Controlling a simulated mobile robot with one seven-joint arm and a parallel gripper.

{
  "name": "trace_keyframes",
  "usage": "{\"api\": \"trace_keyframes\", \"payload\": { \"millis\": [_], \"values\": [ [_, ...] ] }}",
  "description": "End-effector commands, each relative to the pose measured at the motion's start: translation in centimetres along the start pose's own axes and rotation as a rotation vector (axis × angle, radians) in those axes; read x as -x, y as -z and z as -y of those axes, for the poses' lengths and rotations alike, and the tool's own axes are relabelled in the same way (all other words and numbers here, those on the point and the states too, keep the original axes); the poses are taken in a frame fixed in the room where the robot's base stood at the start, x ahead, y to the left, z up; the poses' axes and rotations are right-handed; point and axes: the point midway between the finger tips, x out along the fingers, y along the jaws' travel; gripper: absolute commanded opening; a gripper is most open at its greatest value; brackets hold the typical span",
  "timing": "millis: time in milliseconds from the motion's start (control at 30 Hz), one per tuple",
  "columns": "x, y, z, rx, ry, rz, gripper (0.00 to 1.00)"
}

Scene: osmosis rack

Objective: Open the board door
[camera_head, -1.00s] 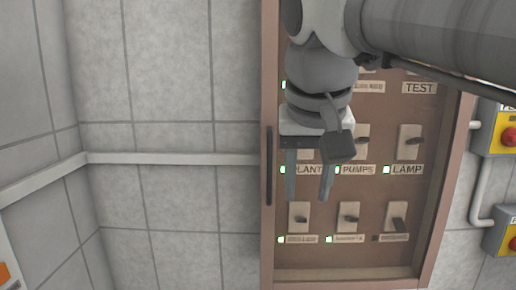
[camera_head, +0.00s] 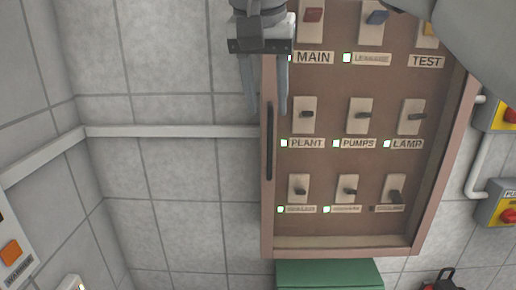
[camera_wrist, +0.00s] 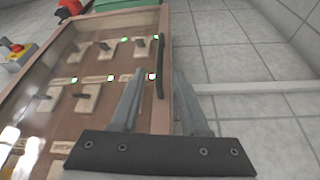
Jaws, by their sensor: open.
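The board door (camera_head: 330,240) has a brown frame and a clear-looking front, with switches showing behind it. It looks shut. Its dark vertical handle (camera_head: 269,140) is on the left edge of the frame. My gripper (camera_head: 266,112) is open and empty, its fingers pointing down in the head view at the handle's upper end. In the wrist view the handle (camera_wrist: 160,65) shows between and beyond the fingertips (camera_wrist: 159,72). The fingers lie to either side of its line. I cannot tell whether they touch it or how deep they reach.
A green box (camera_head: 330,274) is below the board. Yellow boxes with red buttons (camera_head: 508,215) and a pipe are on the wall at right. A panel with an orange button (camera_head: 11,252) is at far left. The tiled wall left of the board is clear except for a rail (camera_head: 170,131).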

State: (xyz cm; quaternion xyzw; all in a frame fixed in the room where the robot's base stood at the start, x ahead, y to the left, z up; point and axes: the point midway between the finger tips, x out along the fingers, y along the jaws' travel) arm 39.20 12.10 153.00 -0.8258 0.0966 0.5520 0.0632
Motion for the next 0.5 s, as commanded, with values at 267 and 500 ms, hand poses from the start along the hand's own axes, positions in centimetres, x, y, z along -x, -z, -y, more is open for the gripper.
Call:
{"api": "trace_keyframes", "payload": {
  "millis": [267, 500],
  "values": [
    [-6.2, -0.1, 0.0, 0.001, -0.001, 0.004, 0.45],
    [-9.5, 0.0, 0.0, 0.001, 0.000, 0.002, 0.45]
  ]
}}
